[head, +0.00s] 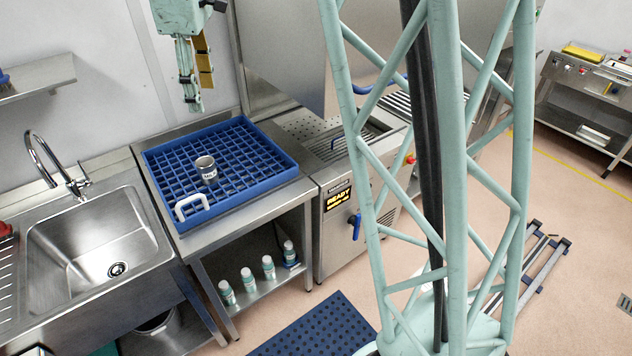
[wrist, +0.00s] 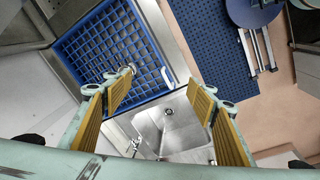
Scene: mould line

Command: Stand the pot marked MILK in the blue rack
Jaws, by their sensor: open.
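A small grey metal pot (head: 206,168) stands upright in the blue rack (head: 258,142), near the middle. It has a pale label with dark letters too small to read surely. The rack lies flat on a steel table and also shows in the wrist view (wrist: 85,32). My gripper (head: 193,106) is high above the back left of the rack in the head view, apart from the pot. In the wrist view its two yellow-padded fingers (wrist: 162,80) are spread wide with nothing between them.
A white loop handle (head: 191,207) is at the rack's front left. A sink (head: 95,240) with a tap is to the left. A steel machine (head: 345,200) with a READY display adjoins on the right.

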